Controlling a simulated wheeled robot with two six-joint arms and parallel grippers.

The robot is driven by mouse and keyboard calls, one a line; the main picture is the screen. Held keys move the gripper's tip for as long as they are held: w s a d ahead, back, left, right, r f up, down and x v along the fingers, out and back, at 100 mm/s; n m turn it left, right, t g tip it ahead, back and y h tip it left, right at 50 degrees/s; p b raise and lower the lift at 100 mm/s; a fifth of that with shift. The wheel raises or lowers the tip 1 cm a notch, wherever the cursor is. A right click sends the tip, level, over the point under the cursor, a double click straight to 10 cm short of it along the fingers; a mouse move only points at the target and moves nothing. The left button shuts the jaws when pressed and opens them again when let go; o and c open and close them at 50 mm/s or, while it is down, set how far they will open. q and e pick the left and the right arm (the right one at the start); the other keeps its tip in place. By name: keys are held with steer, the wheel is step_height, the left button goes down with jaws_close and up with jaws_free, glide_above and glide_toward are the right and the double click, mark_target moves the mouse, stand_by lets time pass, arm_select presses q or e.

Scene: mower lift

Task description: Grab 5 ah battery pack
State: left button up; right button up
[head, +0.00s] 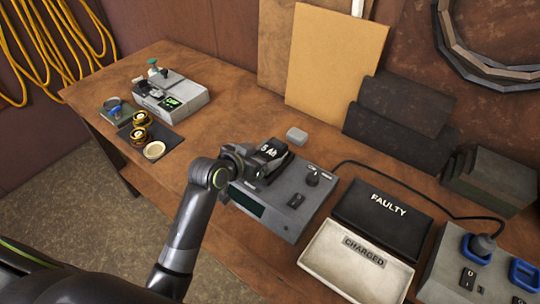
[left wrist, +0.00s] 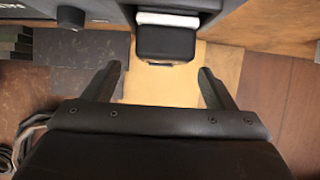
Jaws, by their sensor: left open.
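The battery pack (head: 270,151) is black with a white "5 Ah" label and sits at the back left of a grey tester-like device (head: 283,200) on the wooden bench. My left gripper (head: 246,161) is beside the pack's left side in the head view, partly covering it. In the left wrist view my left gripper (left wrist: 160,70) is open, with a finger at each side and nothing held. A black block with a pale band, apparently the pack (left wrist: 166,42), lies just past the fingertips, roughly centred between them. Contact cannot be told. My right gripper is not in view.
A black FAULTY tray (head: 383,232) and a pale CHARGED tray (head: 320,262) lie right of the device. A charger with blue sockets (head: 475,248) and a cable is farther right. Another grey device (head: 172,97) stands back left. A small grey block (head: 297,135) lies behind the pack.

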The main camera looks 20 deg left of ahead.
mark_target(270, 150)
arm_select(q)
steer(key=shift+p+x, duration=0.7)
steer(key=shift+x, duration=1.35)
steer(key=shift+w+d+f, duration=0.1)
steer(key=shift+w+f, duration=0.15)
steer(key=shift+w, duration=0.35)
steer(key=shift+r, duration=0.1)
steer(key=c, duration=1.5)
